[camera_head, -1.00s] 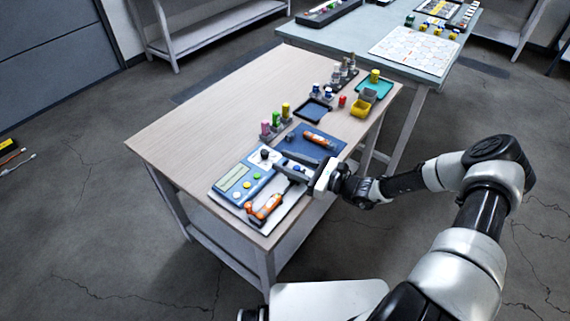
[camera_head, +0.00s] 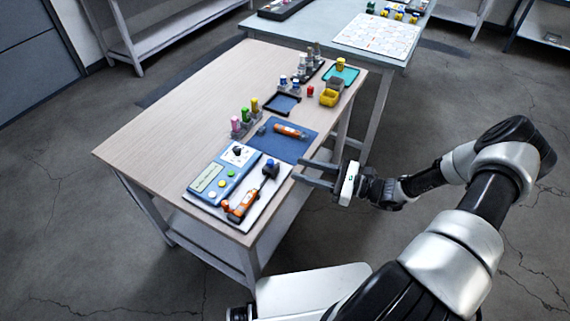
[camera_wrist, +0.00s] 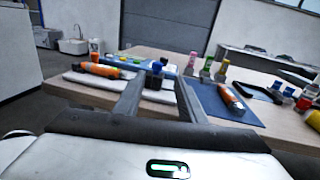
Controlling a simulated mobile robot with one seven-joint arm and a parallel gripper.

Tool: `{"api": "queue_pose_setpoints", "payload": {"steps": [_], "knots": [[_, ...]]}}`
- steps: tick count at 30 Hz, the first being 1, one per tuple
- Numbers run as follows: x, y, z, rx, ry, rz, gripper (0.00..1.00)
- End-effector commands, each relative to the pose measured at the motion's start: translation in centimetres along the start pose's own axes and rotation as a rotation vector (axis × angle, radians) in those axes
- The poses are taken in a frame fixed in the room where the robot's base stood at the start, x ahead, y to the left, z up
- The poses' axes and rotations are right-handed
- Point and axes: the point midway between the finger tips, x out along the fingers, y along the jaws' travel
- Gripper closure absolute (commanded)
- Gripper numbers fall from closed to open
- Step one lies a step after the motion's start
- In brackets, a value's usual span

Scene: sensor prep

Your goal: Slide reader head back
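The reader head looks to be the small dark blue block (camera_head: 270,168) at the far end of a thin rail on a white plate (camera_head: 262,206). An orange and black piece (camera_head: 241,207) lies at the near end of that rail. In the wrist view the dark blue block (camera_wrist: 154,75) shows between my fingers but beyond them. My gripper (camera_head: 299,171) is open and empty, just off the table's right edge, apart from the block. Both fingers (camera_wrist: 161,82) also show in the wrist view with a clear gap.
A blue panel (camera_head: 217,178) with a display, buttons and a knob sits left of the plate. A blue mat (camera_head: 280,146) with an orange cylinder (camera_head: 289,131) lies behind. Colored vials (camera_head: 244,114), a dark tray (camera_head: 282,104) and a yellow bin (camera_head: 329,97) stand farther back. The left tabletop is clear.

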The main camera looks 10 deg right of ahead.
Motion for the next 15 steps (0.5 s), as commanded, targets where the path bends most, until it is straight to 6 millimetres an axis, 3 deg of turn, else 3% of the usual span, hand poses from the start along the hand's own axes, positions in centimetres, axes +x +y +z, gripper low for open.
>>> {"api": "queue_pose_setpoints", "payload": {"steps": [6,15], "knots": [[-2.5,0.0,0.0,0.0,0.0,-0.001,0.63],[-3.0,0.0,0.0,0.0,0.0,0.001,0.63]]}}
